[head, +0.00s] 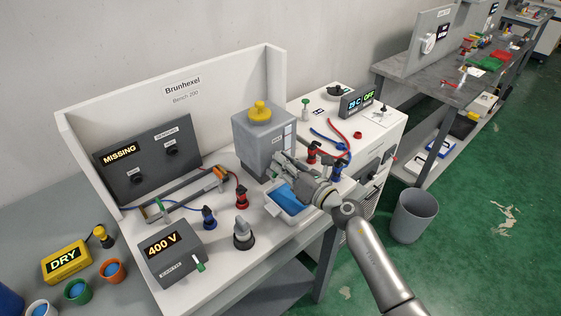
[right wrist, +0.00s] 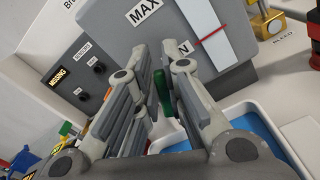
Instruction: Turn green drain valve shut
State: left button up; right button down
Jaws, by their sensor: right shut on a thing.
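The green drain valve handle (right wrist: 162,92) shows in the right wrist view as a green strip between my right gripper's fingers, at the lower front of the grey tank (right wrist: 110,35). My right gripper (right wrist: 160,80) is shut on it, one finger on each side. The turn angle of the handle cannot be told. My left gripper is not in view.
A white tray with blue liquid (head: 269,209) sits below my right gripper. Red connectors (head: 312,153) and blue ones stand close to the right of it. A 400 V box (head: 171,257) and several knobs stand at the front left. A grey bin (head: 414,216) stands on the floor.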

jog(key=shift+w+d+f+m, duration=0.1)
jog(key=shift+d+f+m, duration=0.05)
jog(key=shift+m, duration=0.35)
jog(key=shift+w+d+f+m, duration=0.1)
jog(key=shift+d+m, duration=0.05)
jog(key=shift+m, duration=0.35)
jog(key=c, duration=1.5)
grip_release()
jog(key=shift+d, duration=0.1)
jog(key=v, duration=1.2)
